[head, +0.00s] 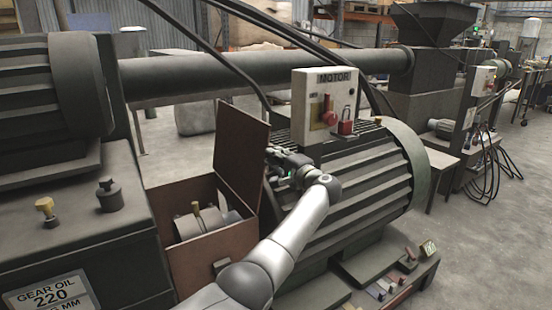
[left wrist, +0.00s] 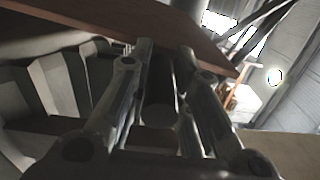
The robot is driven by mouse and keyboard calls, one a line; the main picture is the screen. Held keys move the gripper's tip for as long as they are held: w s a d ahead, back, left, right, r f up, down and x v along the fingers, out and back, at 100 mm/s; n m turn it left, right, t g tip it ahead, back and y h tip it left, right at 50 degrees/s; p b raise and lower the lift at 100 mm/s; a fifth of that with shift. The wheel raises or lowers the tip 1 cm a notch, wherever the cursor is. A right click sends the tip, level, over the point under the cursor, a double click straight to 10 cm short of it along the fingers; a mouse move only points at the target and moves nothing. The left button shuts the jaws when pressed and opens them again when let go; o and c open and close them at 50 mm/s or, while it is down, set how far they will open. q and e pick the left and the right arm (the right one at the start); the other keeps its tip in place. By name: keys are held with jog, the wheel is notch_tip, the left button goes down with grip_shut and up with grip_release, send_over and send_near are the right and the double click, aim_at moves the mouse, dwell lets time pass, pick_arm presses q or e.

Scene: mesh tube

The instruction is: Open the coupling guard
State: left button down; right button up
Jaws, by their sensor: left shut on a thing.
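The coupling guard (head: 185,264) is a brown box between the gearbox on the left and the motor on the right. Its lid (head: 238,150) stands raised, roughly upright and leaning to the right, so the coupling (head: 200,222) inside shows. My left gripper (head: 284,168) is at the motor-side face of the lid. In the left wrist view its fingers close around a dark round bar (left wrist: 160,100), seemingly the lid's handle, with the brown lid panel (left wrist: 130,18) beyond. The lid and my wrist partly hide the grip in the head view. My right gripper is not in view.
The finned motor (head: 370,190) stands close beside my left arm. A white motor switch box (head: 327,104) with a red padlock (head: 346,122) sits above it. A long dark pipe (head: 190,75) runs behind the lid. Small items lie on the base at lower right (head: 392,282).

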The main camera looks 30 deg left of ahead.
pick_arm(q)
jog(key=shift+r, duration=0.15)
jog(key=c, duration=1.3)
grip_release()
jog(key=v, duration=1.2)
jog(key=shift+f, duration=0.25)
